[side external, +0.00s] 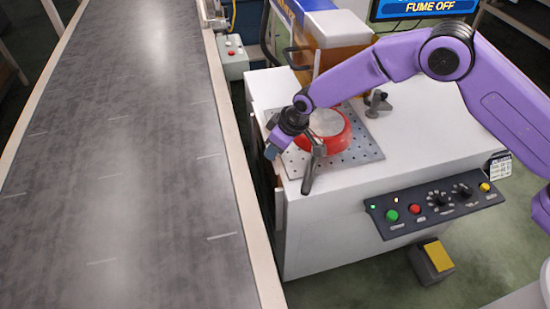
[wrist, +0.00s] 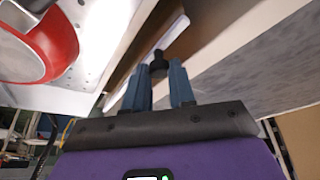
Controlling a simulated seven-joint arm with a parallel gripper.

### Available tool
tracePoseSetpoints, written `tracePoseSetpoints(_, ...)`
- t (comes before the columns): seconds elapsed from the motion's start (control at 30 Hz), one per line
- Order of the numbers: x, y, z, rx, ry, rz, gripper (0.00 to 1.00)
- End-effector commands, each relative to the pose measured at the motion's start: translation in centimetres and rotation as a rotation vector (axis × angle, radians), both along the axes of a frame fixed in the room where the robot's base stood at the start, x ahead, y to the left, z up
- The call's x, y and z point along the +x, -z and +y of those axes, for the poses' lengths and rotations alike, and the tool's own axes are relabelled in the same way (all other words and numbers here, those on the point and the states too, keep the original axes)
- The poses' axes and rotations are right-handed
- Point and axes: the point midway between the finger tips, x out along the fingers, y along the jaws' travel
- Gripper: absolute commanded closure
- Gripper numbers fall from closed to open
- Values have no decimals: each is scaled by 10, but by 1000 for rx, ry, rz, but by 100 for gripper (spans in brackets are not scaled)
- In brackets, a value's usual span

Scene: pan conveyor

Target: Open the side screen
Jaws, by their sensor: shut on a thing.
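The side screen appears to be the brownish panel (wrist: 132,80) along the white machine's conveyor side in the wrist view. A small black knob (wrist: 158,64) stands by a pale slot or strip (wrist: 172,38) on it. My gripper (wrist: 163,75) has its blue fingers shut on the knob, with one finger on each side. In the side view my gripper (side external: 272,152) is at the machine's left edge, beside the conveyor. The arm hides part of that edge, and most of the panel is hard to make out there.
A red pan (side external: 325,132) with a dark handle (side external: 311,172) lies on the perforated plate (side external: 366,150), close to my wrist. A black clamp (side external: 377,102) stands behind it. The grey conveyor (side external: 130,150) runs left of the machine. A control panel (side external: 435,203) is in front.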

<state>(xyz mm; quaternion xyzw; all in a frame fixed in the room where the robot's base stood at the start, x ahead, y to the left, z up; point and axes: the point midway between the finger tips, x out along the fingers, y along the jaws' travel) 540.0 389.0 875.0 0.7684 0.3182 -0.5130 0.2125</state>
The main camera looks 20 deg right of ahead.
Motion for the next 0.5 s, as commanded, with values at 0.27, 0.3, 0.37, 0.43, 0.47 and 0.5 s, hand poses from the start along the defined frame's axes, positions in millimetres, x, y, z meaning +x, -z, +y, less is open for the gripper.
tracePoseSetpoints(0.27,0,-72,1,2,-2,-2,100)
tracePoseSetpoints(0.3,0,-80,1,2,-2,-2,100)
tracePoseSetpoints(0.37,0,-91,1,2,-1,-1,100)
tracePoseSetpoints(0.43,0,-101,0,1,0,-1,100)
tracePoseSetpoints(0.47,0,-104,0,1,0,-1,100)
tracePoseSetpoints(0.5,0,-108,0,1,0,1,100)
